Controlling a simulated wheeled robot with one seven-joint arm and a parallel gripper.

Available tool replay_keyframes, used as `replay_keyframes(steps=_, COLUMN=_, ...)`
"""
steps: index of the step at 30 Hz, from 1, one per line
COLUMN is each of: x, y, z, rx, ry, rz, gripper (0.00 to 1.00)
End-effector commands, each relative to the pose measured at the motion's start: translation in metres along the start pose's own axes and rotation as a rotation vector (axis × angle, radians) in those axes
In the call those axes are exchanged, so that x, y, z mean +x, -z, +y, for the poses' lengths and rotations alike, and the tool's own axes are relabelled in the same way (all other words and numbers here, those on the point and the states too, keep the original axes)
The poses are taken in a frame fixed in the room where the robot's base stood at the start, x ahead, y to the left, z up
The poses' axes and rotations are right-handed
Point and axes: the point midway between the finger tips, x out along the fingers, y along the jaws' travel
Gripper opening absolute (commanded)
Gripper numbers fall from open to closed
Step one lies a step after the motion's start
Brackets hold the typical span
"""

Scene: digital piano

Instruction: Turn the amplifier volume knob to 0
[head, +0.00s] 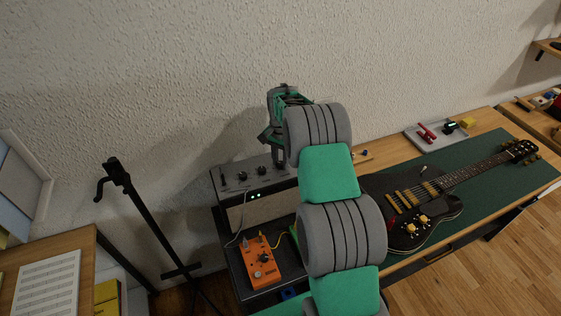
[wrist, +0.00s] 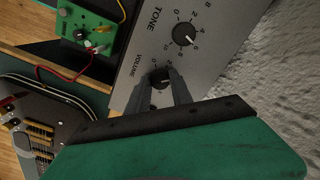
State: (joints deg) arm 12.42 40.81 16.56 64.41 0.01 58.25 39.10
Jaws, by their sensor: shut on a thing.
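The amplifier (head: 236,181) stands against the wall left of my arm, with a grey control panel on top. In the wrist view its panel (wrist: 212,50) shows a black TONE knob (wrist: 184,34) and, below it, the volume knob (wrist: 160,76) beside the word VOLUME. My gripper (wrist: 162,88) is over the volume knob, with its two fingers on either side of it, shut on it. The fingers hide much of the volume knob and its scale, so its setting cannot be read. In the head view my gripper (head: 276,160) reaches down to the amplifier's right end; its fingertips are partly hidden.
An orange pedal (head: 261,262) with cables lies in front of the amplifier. A black guitar (head: 410,212) lies on a green mat to the right. A grey tray (head: 437,136) with small tools is behind it. A black stand (head: 150,225) rises at left. The wall is close behind.

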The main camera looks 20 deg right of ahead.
Motion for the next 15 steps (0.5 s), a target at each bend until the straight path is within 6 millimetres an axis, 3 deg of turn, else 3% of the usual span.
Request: replay_keyframes(steps=15, x=0.0020, y=0.0008, z=-0.0010, rx=-0.409, ry=0.002, rz=0.003, gripper=0.00)
